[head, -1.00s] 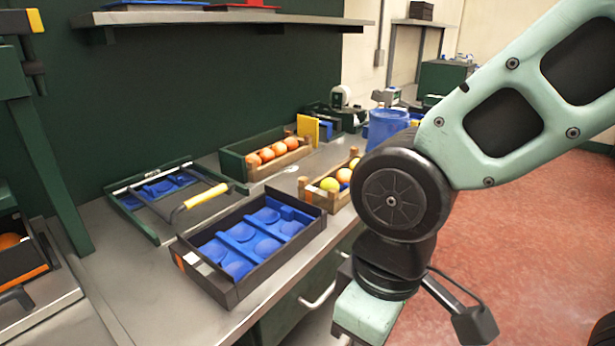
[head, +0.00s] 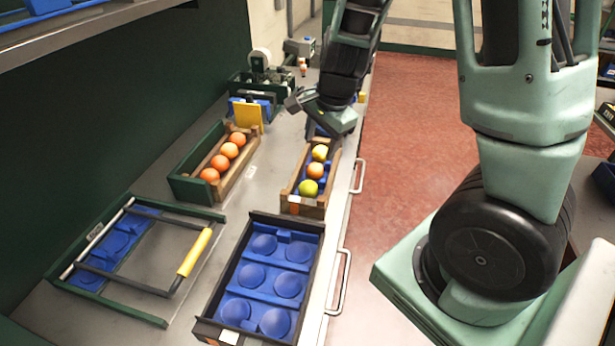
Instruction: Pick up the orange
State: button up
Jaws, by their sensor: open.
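In the head view, a wooden crate (head: 330,185) holds a row of three fruits. An orange (head: 315,170) sits in the middle, between a yellow fruit (head: 319,153) at the far end and a yellow-green fruit (head: 309,187) at the near end. A second crate (head: 184,187) to the left, green and wood, holds several oranges (head: 229,150) in a row. My gripper (head: 322,128) is at the far end of the right crate, above the counter, apart from the middle orange. Its fingertips are hard to make out, and it shows nothing held.
A black tray (head: 316,262) with empty blue cups stands in front of the right crate. A green frame with a yellow handle (head: 195,252) lies at left. A yellow panel (head: 248,115) stands behind the left crate. Bare counter lies between the crates.

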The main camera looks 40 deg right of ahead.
jog(key=b, duration=0.4)
send_over(311, 184)
jog(key=s, duration=0.1)
jog(key=x, duration=0.3)
jog(key=s+x, duration=0.1)
jog(key=x, duration=0.3)
jog(key=s+x, duration=0.1)
jog(key=x, duration=0.2)
jog(key=shift+s+d+f, duration=0.15)
jog(key=shift+s+f, duration=0.1)
jog(key=shift+f, duration=0.25)
jog(key=shift+x, duration=3.2)
jog(key=shift+s, duration=0.1)
jog(key=c, duration=0.7)
